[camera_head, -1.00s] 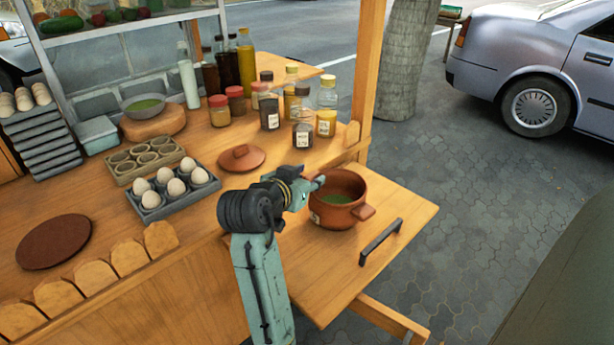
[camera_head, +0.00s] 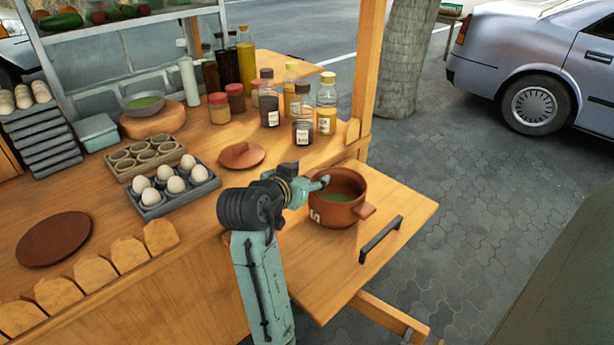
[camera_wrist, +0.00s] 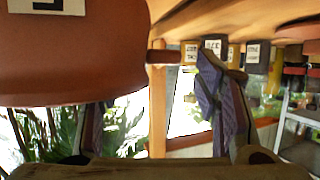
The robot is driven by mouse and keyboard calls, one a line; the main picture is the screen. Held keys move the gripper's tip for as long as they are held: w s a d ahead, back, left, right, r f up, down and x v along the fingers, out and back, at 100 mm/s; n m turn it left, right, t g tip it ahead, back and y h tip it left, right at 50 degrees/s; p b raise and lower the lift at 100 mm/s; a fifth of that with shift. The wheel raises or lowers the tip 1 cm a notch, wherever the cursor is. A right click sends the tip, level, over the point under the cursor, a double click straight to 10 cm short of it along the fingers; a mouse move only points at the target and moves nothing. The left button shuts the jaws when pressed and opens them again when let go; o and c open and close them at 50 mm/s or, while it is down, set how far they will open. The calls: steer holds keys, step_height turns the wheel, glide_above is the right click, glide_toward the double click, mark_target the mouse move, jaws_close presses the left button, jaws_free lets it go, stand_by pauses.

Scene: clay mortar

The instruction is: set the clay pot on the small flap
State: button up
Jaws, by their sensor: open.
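The clay pot (camera_head: 346,217) is reddish brown with side handles and something green inside. It stands upright on the small flap (camera_head: 400,203), the wooden board with a dark bar handle at the right of the counter. My gripper (camera_head: 318,183) is open at the pot's left rim, by the left side handle. I cannot tell whether it touches the pot. In the wrist view the pot's wall (camera_wrist: 70,60) fills the upper left, very close, with part of a label at the top.
A clay lid (camera_head: 241,155) lies on the counter behind my gripper. An egg tray (camera_head: 152,213) is to the left. Several bottles and jars (camera_head: 303,130) stand behind the pot. A wooden post (camera_head: 366,70) rises behind the flap. The flap's front part is clear.

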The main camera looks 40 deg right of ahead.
steer(key=shift+s+a+r, duration=0.1)
steer(key=shift+a+r, duration=0.1)
steer(key=shift+a, duration=0.1)
steer(key=b+v, duration=0.1)
steer(key=v, duration=1)
steer(key=shift+s+b, duration=0.15)
steer(key=shift+b, duration=0.15)
steer(key=shift+a, duration=0.15)
